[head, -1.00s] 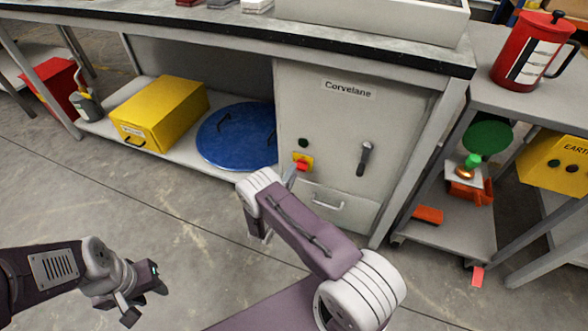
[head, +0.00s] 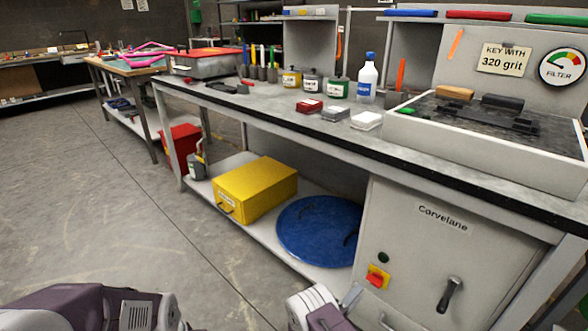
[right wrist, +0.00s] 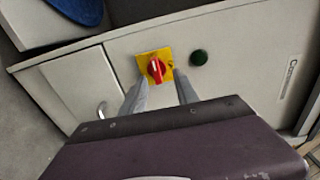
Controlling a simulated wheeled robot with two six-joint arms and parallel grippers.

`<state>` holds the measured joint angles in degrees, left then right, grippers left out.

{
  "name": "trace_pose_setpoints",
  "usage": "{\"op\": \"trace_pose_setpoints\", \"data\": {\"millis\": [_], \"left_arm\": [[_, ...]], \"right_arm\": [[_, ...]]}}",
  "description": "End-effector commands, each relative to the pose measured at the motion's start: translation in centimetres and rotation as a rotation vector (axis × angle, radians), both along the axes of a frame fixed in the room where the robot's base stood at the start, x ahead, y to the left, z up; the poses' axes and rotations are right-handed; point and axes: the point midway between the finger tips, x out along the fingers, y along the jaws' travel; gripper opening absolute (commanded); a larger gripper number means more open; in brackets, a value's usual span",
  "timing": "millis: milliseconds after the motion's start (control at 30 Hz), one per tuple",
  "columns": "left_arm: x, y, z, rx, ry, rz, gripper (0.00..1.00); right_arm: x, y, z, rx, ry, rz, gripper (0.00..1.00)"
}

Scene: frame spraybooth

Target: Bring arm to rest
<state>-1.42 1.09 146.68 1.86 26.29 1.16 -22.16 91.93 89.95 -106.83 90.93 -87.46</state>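My right gripper (head: 352,296) is low in front of the grey Corvelane cabinet (head: 400,235), just left of a red rotary switch (head: 377,278) on a yellow plate. In the right wrist view, its two fingers (right wrist: 160,78) stand apart, open, pointing at the cabinet front. The switch (right wrist: 156,69) shows between and beyond the fingertips, and nothing is held. Whether the fingers touch the cabinet I cannot tell. Part of my left arm (head: 90,306) shows at the bottom left; its gripper is out of the picture.
A green button (head: 384,257) and a black lever (head: 449,294) are on the cabinet. The workbench (head: 290,120) overhangs it. A yellow box (head: 255,188) and blue round lid (head: 320,230) lie on the lower shelf (head: 255,232). The floor at left is clear.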

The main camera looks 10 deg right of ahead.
Motion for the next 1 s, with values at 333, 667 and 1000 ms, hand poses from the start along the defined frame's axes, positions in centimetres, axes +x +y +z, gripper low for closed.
{"op": "trace_pose_setpoints", "data": {"millis": [333,667,1000], "left_arm": [[0.0,0.0,0.0,0.0,0.0,0.0,0.36],[0.0,0.0,0.0,0.0,0.0,0.0,0.36],[0.0,0.0,0.0,0.0,0.0,0.0,0.36]], "right_arm": [[-2.9,-9.6,20.9,0.346,-0.446,-0.519,0.36],[-21.0,-4.7,18.7,1.141,-1.246,-1.438,0.36],[-22.8,7.9,14.1,-0.854,1.789,1.891,0.36]]}}
